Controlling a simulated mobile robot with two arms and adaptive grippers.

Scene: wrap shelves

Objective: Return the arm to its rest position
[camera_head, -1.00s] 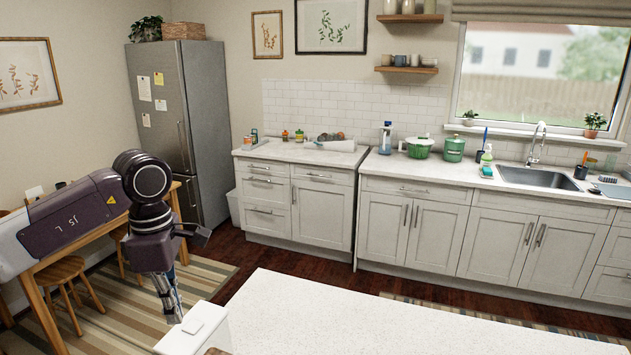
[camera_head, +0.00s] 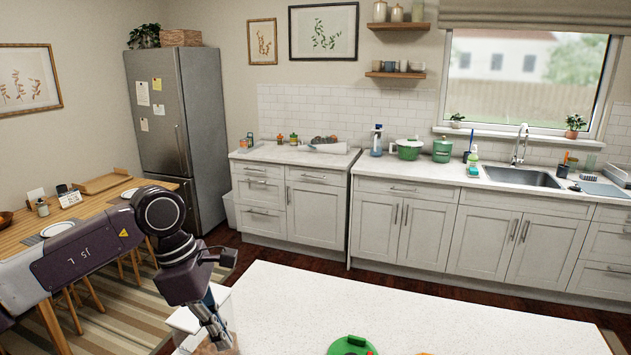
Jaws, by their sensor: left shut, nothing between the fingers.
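My left arm comes in from the left in the head view, bent down at the wrist. My left gripper (camera_head: 219,338) is shut and empty and points down beside the left end of the white counter (camera_head: 300,300). A whitish, partly see-through object lies right around and behind its fingertips; I cannot tell what it is or whether they touch it. My right gripper is not in view.
A green round object (camera_head: 351,346) sits on the counter at the bottom edge, partly cut off. A wooden dining table (camera_head: 90,218) stands at the left, behind my arm. A fridge (camera_head: 180,130) and cabinets (camera_head: 400,225) line the back. The counter's middle is clear.

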